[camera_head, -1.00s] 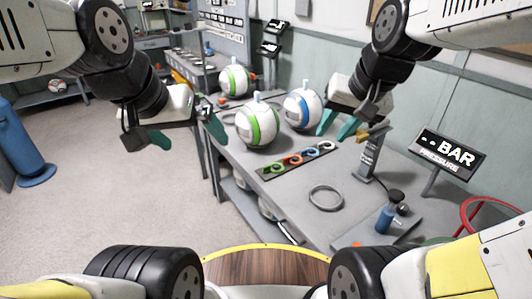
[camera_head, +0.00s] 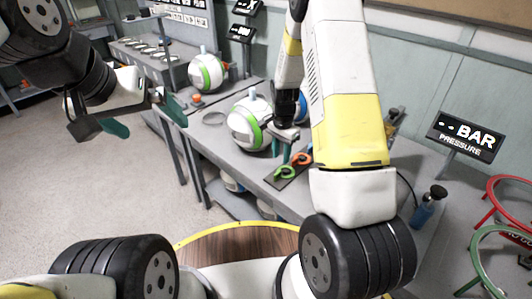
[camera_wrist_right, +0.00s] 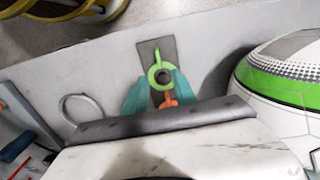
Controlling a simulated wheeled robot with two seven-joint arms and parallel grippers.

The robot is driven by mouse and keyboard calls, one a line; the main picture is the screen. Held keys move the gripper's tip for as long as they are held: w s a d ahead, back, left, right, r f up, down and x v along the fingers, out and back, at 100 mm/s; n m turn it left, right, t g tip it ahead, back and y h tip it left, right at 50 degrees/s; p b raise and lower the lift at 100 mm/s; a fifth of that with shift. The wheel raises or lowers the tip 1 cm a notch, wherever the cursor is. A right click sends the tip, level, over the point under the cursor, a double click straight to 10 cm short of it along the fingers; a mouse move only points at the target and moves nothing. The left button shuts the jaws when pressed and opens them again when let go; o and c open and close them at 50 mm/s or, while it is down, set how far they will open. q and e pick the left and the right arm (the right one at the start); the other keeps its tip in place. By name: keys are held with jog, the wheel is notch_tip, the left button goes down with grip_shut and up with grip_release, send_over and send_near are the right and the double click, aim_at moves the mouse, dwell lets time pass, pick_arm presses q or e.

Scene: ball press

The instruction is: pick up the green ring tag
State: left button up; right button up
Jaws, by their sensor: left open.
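The green ring tag (camera_head: 285,172) lies on a dark strip on the grey bench, with the orange ring tag (camera_head: 301,159) beside it. In the right wrist view the green ring tag (camera_wrist_right: 159,75) shows between the teal fingers of my right gripper (camera_wrist_right: 160,82), and part of the orange tag (camera_wrist_right: 169,101) shows below it. My right gripper (camera_head: 281,152) is open, its fingers pointing down just over the tag; I cannot tell whether they touch it. My left gripper (camera_head: 157,128) is open and empty, left of the bench. The other tags are hidden behind my right arm.
A green-striped ball (camera_head: 250,123) stands close to my right gripper; it also shows in the wrist view (camera_wrist_right: 285,75). A blue-striped ball is mostly hidden behind my right arm. A blue bottle (camera_head: 425,212) and the pressure sign (camera_head: 465,137) are at right.

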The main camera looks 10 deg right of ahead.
aim_at(280, 171)
notch_tip(280, 171, down, 8)
jog(key=shift+w+f, duration=0.1)
dwell(0.4)
grip_shut()
